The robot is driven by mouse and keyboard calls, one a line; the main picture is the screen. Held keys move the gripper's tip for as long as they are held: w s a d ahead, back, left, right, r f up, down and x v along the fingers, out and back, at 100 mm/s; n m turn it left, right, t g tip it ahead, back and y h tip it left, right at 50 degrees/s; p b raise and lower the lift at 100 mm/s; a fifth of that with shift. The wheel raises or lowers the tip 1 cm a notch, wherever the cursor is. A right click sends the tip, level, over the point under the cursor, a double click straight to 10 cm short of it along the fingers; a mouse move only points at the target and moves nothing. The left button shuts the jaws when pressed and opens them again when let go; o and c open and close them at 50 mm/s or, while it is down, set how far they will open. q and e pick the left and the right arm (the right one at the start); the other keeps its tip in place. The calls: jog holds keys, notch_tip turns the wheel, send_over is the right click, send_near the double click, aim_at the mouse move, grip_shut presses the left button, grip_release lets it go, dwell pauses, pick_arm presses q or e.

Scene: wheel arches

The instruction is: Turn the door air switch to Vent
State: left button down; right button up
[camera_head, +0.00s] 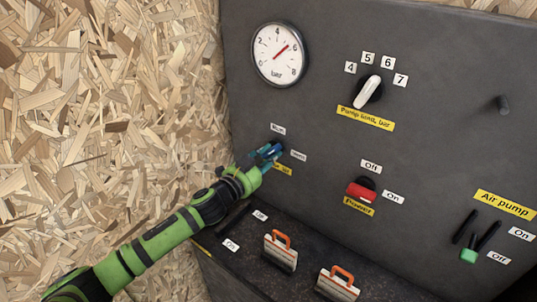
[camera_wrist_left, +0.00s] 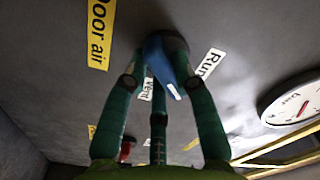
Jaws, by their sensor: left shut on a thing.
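The door air switch is a blue knob (camera_wrist_left: 162,62) with a white line near its tip, on the dark panel. In the left wrist view its tip lies between the Vent label (camera_wrist_left: 146,89) and the Run label (camera_wrist_left: 209,63). The yellow Door air label (camera_wrist_left: 100,32) is beside it. My left gripper (camera_head: 269,152) is at the switch, its green fingers around the blue knob and shut on it. In the head view the gripper hides most of the knob; the Run label (camera_head: 278,129) and Vent label (camera_head: 298,155) show beside it. My right gripper is not in view.
The panel carries a gauge (camera_head: 280,55), a pump limit knob (camera_head: 368,91), a red power switch (camera_head: 361,190) and the air pump lever (camera_head: 469,254). Two orange-handled switches (camera_head: 281,250) (camera_head: 338,285) stand on the ledge below. A chipboard wall (camera_head: 110,110) is at the left.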

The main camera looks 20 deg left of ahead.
pick_arm(q)
jog(key=m, duration=0.4)
jog(key=shift+a+m+p, duration=0.1)
jog(key=shift+m+p, duration=0.2)
jog(key=shift+m, duration=0.1)
jog(key=m, duration=0.4)
jog(key=shift+a+m, duration=0.1)
jog(key=shift+m, duration=0.2)
jog(key=c, duration=1)
grip_release()
jog(key=v, duration=1.2)
jog(key=shift+w, duration=0.1)
